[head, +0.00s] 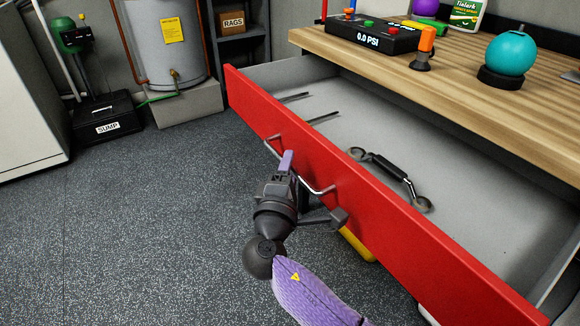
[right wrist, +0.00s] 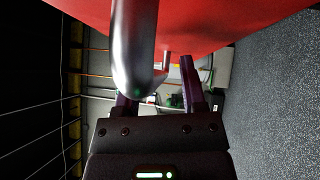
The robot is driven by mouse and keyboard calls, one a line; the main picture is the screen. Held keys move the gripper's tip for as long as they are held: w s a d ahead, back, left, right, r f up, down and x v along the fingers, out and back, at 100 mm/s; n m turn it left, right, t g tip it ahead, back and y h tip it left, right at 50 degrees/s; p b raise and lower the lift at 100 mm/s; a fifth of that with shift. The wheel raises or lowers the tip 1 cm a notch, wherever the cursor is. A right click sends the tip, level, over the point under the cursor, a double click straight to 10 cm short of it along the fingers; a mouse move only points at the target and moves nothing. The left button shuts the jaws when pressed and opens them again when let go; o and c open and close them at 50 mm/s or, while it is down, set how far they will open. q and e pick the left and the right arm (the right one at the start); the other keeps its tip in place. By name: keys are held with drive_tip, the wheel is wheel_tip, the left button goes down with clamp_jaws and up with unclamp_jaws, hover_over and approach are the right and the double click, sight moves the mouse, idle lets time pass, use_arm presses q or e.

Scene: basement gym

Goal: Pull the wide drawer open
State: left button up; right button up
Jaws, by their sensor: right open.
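The wide drawer (head: 330,165) with a red front stands pulled well out from under the wooden worktop, and its grey inside shows. A silver bar handle (head: 318,190) is fixed to the red front; it also looms large in the right wrist view (right wrist: 134,45). My right gripper (head: 286,162) is at the handle, with its purple fingers apart. In the right wrist view the fingers (right wrist: 157,88) are spread, and the bar passes close by the left one. I cannot tell whether they touch. My left gripper is not in view.
A double-ended tool (head: 388,168) with a dark grip and thin dark rods (head: 323,117) lie in the drawer. The speckled floor (head: 140,210) to the left is clear.

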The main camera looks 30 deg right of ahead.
drive_tip(key=p+v, duration=0.2)
drive_tip(key=v, duration=0.7)
drive_tip(key=shift+s+a, duration=0.2)
drive_tip(key=shift+s, duration=0.05)
